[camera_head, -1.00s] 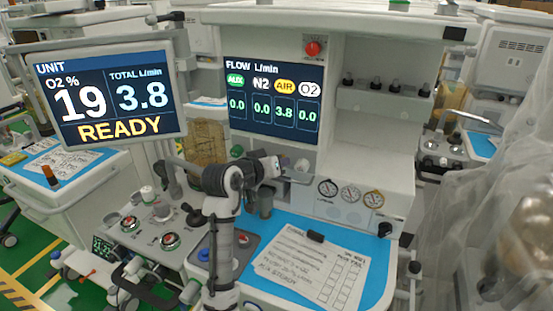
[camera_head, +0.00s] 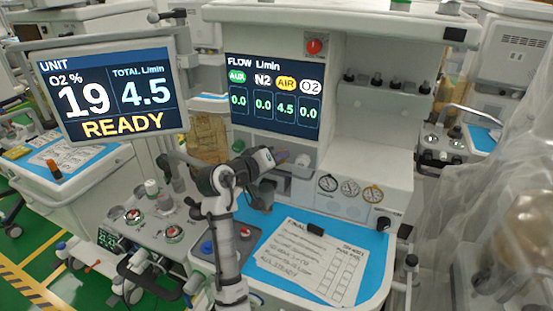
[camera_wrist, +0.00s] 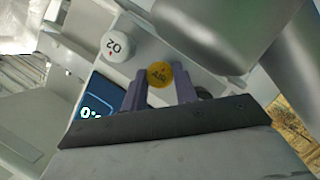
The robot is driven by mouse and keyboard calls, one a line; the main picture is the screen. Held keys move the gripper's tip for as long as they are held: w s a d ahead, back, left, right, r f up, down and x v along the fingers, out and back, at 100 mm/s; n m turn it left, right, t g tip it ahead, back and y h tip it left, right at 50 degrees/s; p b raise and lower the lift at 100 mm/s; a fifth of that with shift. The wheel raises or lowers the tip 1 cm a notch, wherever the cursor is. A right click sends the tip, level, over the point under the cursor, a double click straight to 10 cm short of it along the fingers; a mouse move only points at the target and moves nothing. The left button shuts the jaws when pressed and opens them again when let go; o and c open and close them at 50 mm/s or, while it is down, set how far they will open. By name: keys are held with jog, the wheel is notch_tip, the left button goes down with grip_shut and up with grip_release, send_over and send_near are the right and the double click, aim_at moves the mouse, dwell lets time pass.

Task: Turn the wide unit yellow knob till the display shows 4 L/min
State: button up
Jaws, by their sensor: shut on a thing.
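The wide unit's flow display (camera_head: 275,97) reads AIR 4.5, with AUX, N2 and O2 at 0.0. The tilted UNIT screen (camera_head: 113,95) shows O2 19 %, total 4.5 L/min and READY. The yellow AIR knob (camera_wrist: 159,74) shows in the wrist view between the two fingertips of my gripper (camera_wrist: 161,88), which is shut on it. In the head view my gripper (camera_head: 281,158) reaches the knob row under the flow display, and the yellow knob is hidden there.
A white O2 knob (camera_wrist: 117,46) sits beside the yellow knob. Below are three gauges (camera_head: 350,188) and a paper checklist (camera_head: 311,260) on the blue work surface (camera_head: 262,282).

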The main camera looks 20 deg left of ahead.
jog(key=o, duration=1)
jog(key=shift+s, duration=0.1)
jog(key=b+v, duration=0.4)
jog(key=v, duration=0.9)
jog(key=shift+s+a, duration=0.15)
jog(key=shift+s, duration=0.15)
